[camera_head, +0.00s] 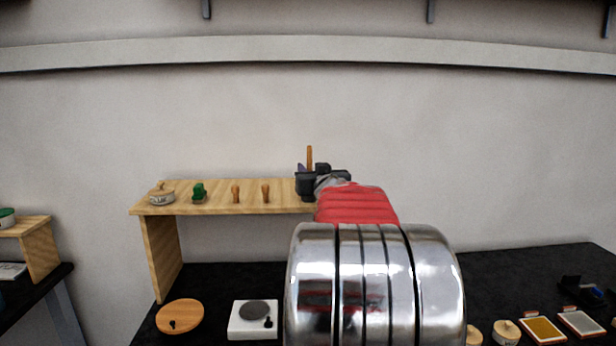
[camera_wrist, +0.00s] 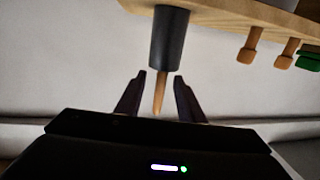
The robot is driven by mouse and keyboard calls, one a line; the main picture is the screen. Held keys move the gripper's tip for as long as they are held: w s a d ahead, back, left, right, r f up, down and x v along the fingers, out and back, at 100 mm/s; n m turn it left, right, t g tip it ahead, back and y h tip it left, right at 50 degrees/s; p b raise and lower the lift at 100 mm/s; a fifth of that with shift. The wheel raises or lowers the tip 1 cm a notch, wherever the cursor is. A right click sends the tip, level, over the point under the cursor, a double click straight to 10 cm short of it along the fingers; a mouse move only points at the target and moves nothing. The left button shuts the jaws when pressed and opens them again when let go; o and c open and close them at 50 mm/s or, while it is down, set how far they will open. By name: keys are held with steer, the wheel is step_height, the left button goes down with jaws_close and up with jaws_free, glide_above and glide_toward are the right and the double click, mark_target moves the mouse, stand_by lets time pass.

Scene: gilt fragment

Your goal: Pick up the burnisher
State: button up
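A slim wooden handle, which looks like the burnisher (camera_head: 310,156), stands upright out of a dark cup (camera_head: 306,187) on the wooden shelf. Its lower part is hidden inside the cup. In the wrist view, which is upside down, the handle (camera_wrist: 158,95) sticks out of the dark cup (camera_wrist: 168,40). My gripper (camera_wrist: 160,76) is open, with one dark finger on each side of the handle and a gap on both sides. In the head view my arm partly hides the gripper and the shelf's right end.
The shelf (camera_head: 222,210) also carries a lidded pot (camera_head: 161,194), a green object (camera_head: 199,193) and two small wooden pegs (camera_head: 236,194). Below on the black table are a round wooden board (camera_head: 180,317), a white scale (camera_head: 252,332) and framed plates (camera_head: 543,330) at right.

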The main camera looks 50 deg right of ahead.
steer(key=shift+w+d, duration=0.2)
steer(key=shift+w, duration=0.05)
steer(key=shift+w+d, duration=0.1)
steer(key=shift+x, duration=2.5)
steer(key=shift+f, duration=0.15)
steer(key=shift+c, duration=0.5)
jaws_close()
